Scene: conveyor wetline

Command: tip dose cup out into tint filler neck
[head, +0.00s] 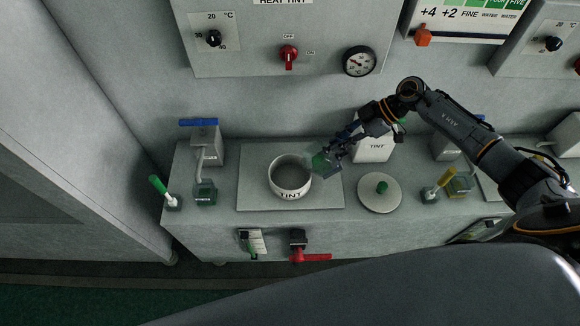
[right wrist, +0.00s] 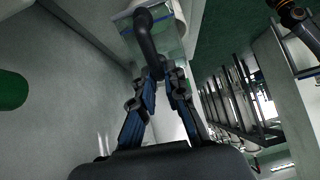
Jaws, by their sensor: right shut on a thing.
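The tint filler neck (head: 291,190) is a round white open collar marked TINT, on a square plate in the head view. The dose cup (head: 317,158) is clear with green in it, held just right of the neck's rim and seemingly above the plate. My right gripper (head: 335,153) is shut on the cup. In the right wrist view, the blue fingers of my right gripper (right wrist: 158,85) close on the dark handle of the clear cup (right wrist: 172,32). I cannot tell exactly how far the cup is tilted. My left gripper is not in view.
A lid with a green knob (head: 380,196) lies right of the plate (head: 255,200). A white TINT container (head: 375,152) stands behind my right wrist. A tap with a blue handle (head: 198,123) and a green-handled tool (head: 160,187) are at left. A control panel (head: 255,60) is above.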

